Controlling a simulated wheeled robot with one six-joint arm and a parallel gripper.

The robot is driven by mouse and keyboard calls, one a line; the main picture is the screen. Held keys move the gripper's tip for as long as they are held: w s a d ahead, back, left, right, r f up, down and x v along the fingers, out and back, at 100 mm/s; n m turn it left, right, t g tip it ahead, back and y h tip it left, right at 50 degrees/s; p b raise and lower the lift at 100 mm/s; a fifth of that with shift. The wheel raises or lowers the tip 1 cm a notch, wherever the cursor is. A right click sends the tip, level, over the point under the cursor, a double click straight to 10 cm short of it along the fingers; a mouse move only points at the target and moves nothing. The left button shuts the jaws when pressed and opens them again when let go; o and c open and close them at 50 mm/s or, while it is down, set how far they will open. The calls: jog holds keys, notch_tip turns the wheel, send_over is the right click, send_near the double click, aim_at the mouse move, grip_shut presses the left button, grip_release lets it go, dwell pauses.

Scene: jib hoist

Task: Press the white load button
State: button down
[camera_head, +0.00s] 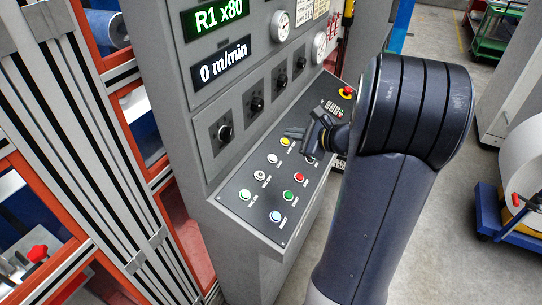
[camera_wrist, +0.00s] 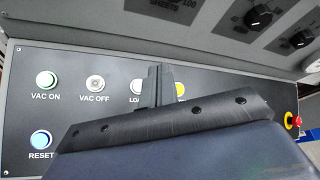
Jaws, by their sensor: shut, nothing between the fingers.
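The white load button (camera_head: 272,158) is in the row of buttons on the sloping grey control panel (camera_head: 234,190). In the wrist view the load button (camera_wrist: 137,86) shows just left of my fingers, with its label "LOA" partly hidden by them. My gripper (camera_head: 294,132) is shut and empty, above the panel near the yellow button (camera_head: 285,142). In the wrist view my gripper (camera_wrist: 160,72) stands between the load button and the yellow button (camera_wrist: 180,89). I cannot tell how far the fingertips are from the panel.
The vac off button (camera_head: 260,175) and vac on button (camera_head: 245,194) lie nearer in the same row. Beside them are a blue reset button (camera_head: 275,215), a green button (camera_head: 288,197) and a red button (camera_head: 299,177). A red emergency stop (camera_head: 347,91) is at the far end. Black knobs (camera_head: 257,104) line the upright face.

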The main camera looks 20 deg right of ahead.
aim_at(273, 158)
jog(key=shift+f, duration=0.15)
jog(key=f+b, duration=0.2)
jog(key=w+a+f+b, duration=0.1)
jog(key=f+b, duration=0.1)
jog(key=w+a+f+b, duration=0.1)
jog(key=f+b, duration=0.1)
jog(key=f, duration=0.1)
jog(key=shift+w+f, duration=0.1)
jog(key=shift+w, duration=0.05)
jog(key=shift+w+a+f+b, duration=0.1)
jog(key=shift+w+f+b, duration=0.15)
jog(key=shift+f+b, duration=0.15)
dwell(1.7)
jog(key=shift+w+a+f+b, duration=0.1)
jog(key=shift+f+b, duration=0.25)
jog(key=shift+b, duration=0.25)
jog(key=shift+w+a+f+b, duration=0.1)
jog(key=shift+f+b, duration=0.35)
jog(key=shift+b, duration=0.1)
dwell(0.4)
jog(key=shift+r, duration=0.1)
jog(key=shift+s+d+r+p, duration=0.1)
jog(key=shift+s+r+p, duration=0.05)
jog(key=shift+r+p, duration=0.2)
jog(key=shift+s+d+r+p, duration=0.1)
jog(key=shift+r+p, duration=0.1)
jog(key=shift+r, duration=0.2)
